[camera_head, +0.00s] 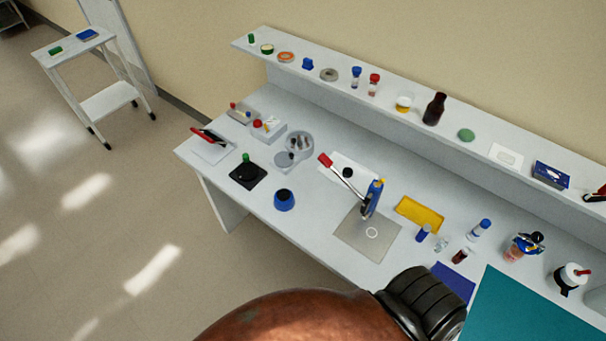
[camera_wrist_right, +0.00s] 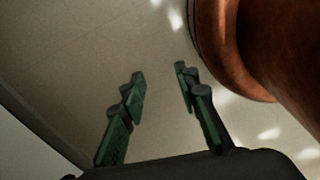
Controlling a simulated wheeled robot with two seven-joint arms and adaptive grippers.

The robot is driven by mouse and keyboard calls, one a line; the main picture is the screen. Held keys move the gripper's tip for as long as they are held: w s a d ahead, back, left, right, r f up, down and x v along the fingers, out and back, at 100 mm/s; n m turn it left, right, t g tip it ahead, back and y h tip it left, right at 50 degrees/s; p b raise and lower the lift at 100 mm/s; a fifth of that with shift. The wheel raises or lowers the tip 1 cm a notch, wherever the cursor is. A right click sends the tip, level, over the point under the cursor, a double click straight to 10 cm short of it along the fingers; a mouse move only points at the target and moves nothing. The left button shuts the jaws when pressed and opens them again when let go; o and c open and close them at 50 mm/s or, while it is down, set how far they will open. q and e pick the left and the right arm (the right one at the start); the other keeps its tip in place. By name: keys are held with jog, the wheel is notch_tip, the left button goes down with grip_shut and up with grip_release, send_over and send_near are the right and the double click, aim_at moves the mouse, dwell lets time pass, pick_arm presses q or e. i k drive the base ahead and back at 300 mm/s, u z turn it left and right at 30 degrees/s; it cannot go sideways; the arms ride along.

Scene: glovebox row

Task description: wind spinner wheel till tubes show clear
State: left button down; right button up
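The spinner appears to be the round grey rotor (camera_head: 300,142) on the bench in the head view, with small dark tubes standing in it. Whether the liquid in the tubes is clear or cloudy is too small to tell. A grey round piece (camera_head: 284,159) sits in front of it. My right gripper (camera_wrist_right: 160,85) shows only in the right wrist view; its green fingers are apart with nothing between them, over the floor. It is away from the spinner. My left gripper is not in view.
The white bench (camera_head: 325,235) holds a black pad with a green knob (camera_head: 247,173), a blue pot (camera_head: 284,200), a red-handled lever press (camera_head: 372,198) and a yellow tray (camera_head: 420,213). A shelf (camera_head: 395,92) with bottles runs behind. A side trolley (camera_head: 108,100) stands far left.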

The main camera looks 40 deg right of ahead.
aim_at(283, 159)
jog(key=k, duration=0.25)
jog(key=z, duration=0.85)
